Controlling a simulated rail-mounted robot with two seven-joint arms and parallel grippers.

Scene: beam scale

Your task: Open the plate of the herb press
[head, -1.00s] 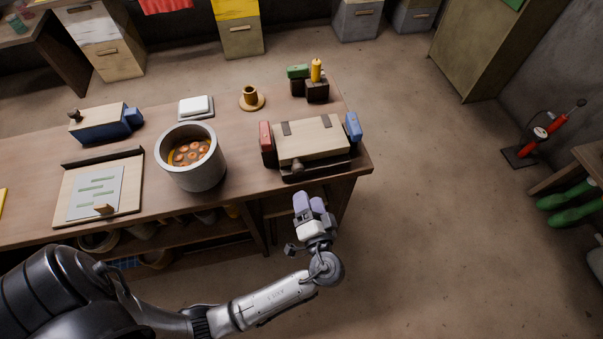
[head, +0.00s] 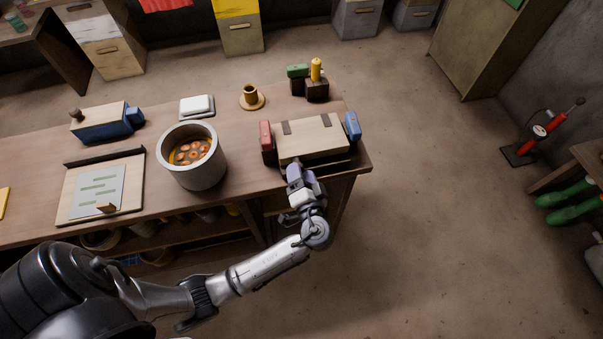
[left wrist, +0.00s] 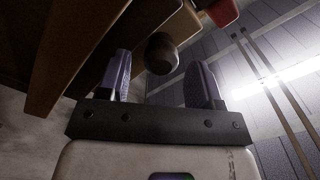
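The herb press appears to be the low box with a pale wooden plate (head: 311,138) at the table's right end. The plate lies flat and closed, with two dark hinge straps at its far edge. A red block (head: 265,136) and a blue block (head: 353,126) flank it. My left gripper (head: 295,172) is at the press's front edge and hides the front knob in the head view. In the left wrist view the round dark knob (left wrist: 162,53) shows between and beyond the open fingers (left wrist: 163,82), with no visible contact. My right gripper is out of view.
A pot of soup (head: 192,160) stands left of the press. Behind are a brown cup on a saucer (head: 251,98), a white block on a tray (head: 197,106) and a dark box with a yellow knob (head: 316,84). A board with a sheet (head: 96,190) lies at left.

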